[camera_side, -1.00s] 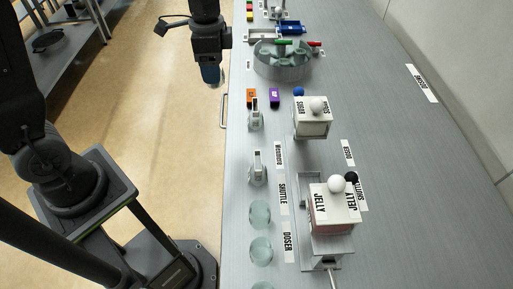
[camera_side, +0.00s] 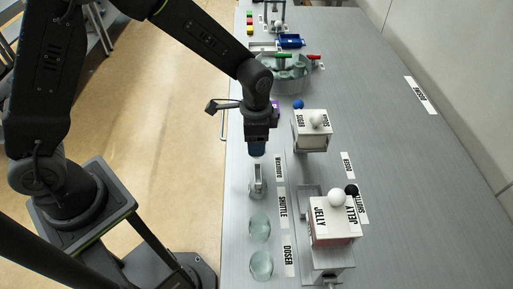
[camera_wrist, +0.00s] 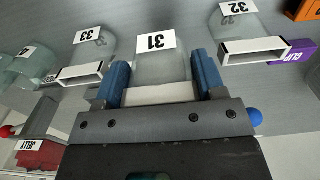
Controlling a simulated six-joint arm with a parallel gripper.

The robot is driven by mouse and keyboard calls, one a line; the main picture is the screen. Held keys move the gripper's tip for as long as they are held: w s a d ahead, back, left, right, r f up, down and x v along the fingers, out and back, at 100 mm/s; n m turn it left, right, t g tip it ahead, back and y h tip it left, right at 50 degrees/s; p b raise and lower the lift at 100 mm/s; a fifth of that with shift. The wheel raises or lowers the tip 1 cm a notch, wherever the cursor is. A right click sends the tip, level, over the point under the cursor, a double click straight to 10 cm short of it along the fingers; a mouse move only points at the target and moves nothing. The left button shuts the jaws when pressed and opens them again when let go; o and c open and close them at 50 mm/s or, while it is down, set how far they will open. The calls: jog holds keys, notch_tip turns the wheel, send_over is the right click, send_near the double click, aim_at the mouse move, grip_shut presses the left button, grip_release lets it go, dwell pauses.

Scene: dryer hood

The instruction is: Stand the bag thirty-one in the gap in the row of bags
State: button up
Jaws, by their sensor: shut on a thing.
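Bag thirty-one (camera_wrist: 162,68) is clear, with a white "31" label (camera_wrist: 155,41) and a white band (camera_wrist: 160,94) near my gripper. In the wrist view it is between the blue fingers of my gripper (camera_wrist: 157,84), which is shut on it. Bag thirty-two (camera_wrist: 238,22) is to its right and bag thirty-three (camera_wrist: 88,50) to its left, each with a white frame. In the side view my gripper (camera_side: 257,148) points down over the row, beyond a white-framed bag (camera_side: 257,180). The held bag is hidden there; I cannot tell whether it touches the bench.
More clear containers (camera_side: 260,228) continue the row toward the camera. The SUGAR hood (camera_side: 311,130) and JELLY hood (camera_side: 334,220) stand to the right. A purple block (camera_wrist: 292,55) and orange block (camera_wrist: 306,9) lie beyond bag thirty-two.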

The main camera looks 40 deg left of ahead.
jog(key=shift+d+f, duration=0.1)
jog(key=shift+f, duration=1.95)
jog(key=shift+f, duration=0.15)
jog(key=o, duration=0.9)
